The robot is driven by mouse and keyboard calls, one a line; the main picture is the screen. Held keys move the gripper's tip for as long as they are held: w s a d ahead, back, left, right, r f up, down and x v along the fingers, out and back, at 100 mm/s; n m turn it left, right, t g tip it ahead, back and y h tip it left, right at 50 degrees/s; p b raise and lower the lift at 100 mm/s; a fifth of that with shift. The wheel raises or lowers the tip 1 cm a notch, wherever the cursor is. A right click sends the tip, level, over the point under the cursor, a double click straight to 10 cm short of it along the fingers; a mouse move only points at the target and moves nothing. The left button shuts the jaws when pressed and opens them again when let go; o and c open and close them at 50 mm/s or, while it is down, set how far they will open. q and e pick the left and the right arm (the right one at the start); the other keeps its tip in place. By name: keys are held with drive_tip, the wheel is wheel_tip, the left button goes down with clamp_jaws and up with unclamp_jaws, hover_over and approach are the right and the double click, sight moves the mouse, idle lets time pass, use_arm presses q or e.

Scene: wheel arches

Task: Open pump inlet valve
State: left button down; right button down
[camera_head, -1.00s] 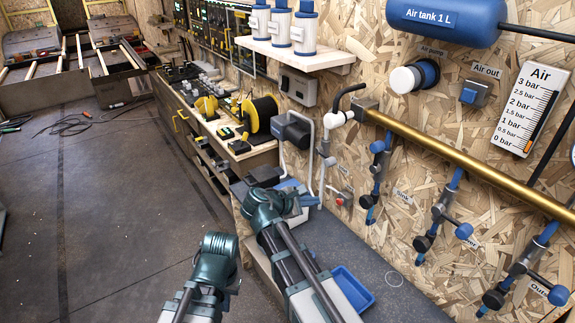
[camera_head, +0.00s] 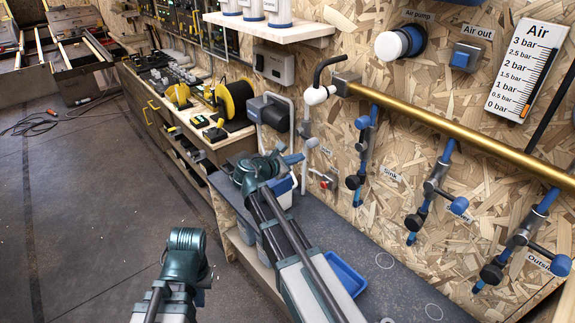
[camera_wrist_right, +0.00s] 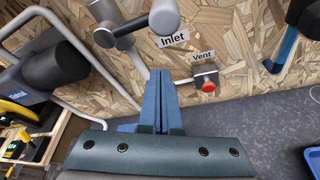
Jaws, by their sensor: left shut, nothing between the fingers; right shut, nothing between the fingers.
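The inlet valve (camera_head: 305,130) is a grey fitting on the pipe below the white elbow.
A red vent button (camera_wrist_right: 208,86) is on the wall right of the fingers. The dark pump (camera_head: 270,110) and its grey tube frame stand left of the valve. A blue tray (camera_head: 345,277) lies on the bench. Several blue-handled valves hang under the brass pipe (camera_head: 450,130).

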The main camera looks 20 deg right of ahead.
drive_tip(key=shift+s+d+r+p, duration=0.25)
drive_tip(key=shift+d+r+p, duration=0.25)
drive_tip(key=shift+r+p, duration=0.4)
drive_tip(key=shift+s+d+r+p, duration=0.2)
drive_tip(key=shift+d+r+p, duration=0.3)
drive_tip(key=shift+r+p, duration=0.35)
drive_tip(key=shift+f, duration=0.15)
